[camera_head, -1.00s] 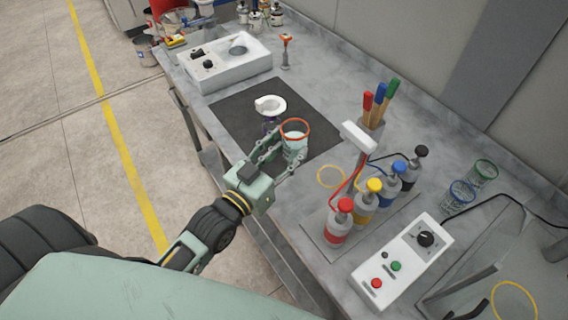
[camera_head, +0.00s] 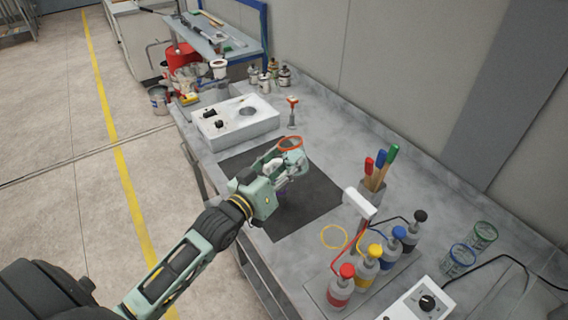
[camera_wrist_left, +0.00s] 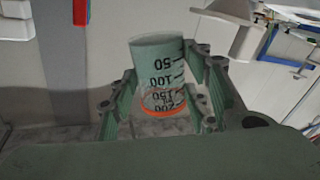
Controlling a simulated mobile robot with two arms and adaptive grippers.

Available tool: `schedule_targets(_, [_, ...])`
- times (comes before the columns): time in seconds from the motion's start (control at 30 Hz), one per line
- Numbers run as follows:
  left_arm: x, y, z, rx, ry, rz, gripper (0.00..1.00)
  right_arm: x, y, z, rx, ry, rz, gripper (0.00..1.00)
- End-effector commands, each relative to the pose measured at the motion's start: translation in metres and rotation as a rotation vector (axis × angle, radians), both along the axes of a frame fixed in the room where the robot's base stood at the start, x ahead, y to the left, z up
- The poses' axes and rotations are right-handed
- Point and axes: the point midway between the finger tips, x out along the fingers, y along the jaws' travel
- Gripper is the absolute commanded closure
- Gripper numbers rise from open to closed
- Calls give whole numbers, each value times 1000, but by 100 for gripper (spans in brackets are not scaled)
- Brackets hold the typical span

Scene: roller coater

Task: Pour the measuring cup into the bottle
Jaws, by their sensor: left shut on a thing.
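My left gripper (camera_head: 283,160) is shut on the clear measuring cup (camera_head: 290,146), which has an orange rim. It holds the cup above the dark mat (camera_head: 313,200). In the left wrist view the cup (camera_wrist_left: 158,72) sits between the fingers (camera_wrist_left: 165,100), with black graduation marks and its orange rim low in the picture. My right gripper is not in view.
A white device (camera_head: 235,122) with knobs stands beyond the mat. To the right are a rack of colored pump bottles (camera_head: 368,268), a holder with colored-handled tools (camera_head: 372,192) and two clear cups (camera_head: 470,248). The mat's right part is clear.

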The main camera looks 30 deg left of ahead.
Motion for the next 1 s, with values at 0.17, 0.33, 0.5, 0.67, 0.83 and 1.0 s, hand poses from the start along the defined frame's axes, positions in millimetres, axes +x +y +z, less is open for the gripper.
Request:
schedule_targets(0.17, [-1, -4, -9, -141, 25, 0, 87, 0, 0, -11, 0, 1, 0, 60])
schedule_targets(0.33, [-1, -6, -17, -235, 43, 0, 87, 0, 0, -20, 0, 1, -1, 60])
schedule_targets(0.5, [-2, -8, -24, -328, 60, -1, 87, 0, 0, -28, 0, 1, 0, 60])
schedule_targets(0.67, [-2, -9, -31, -415, 77, 0, 87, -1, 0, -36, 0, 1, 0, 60])
schedule_targets(0.83, [-2, -9, -32, -463, 87, 0, 87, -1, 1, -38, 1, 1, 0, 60])
schedule_targets(1.0, [-2, -9, -32, -464, 88, 0, 87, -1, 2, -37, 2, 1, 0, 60])
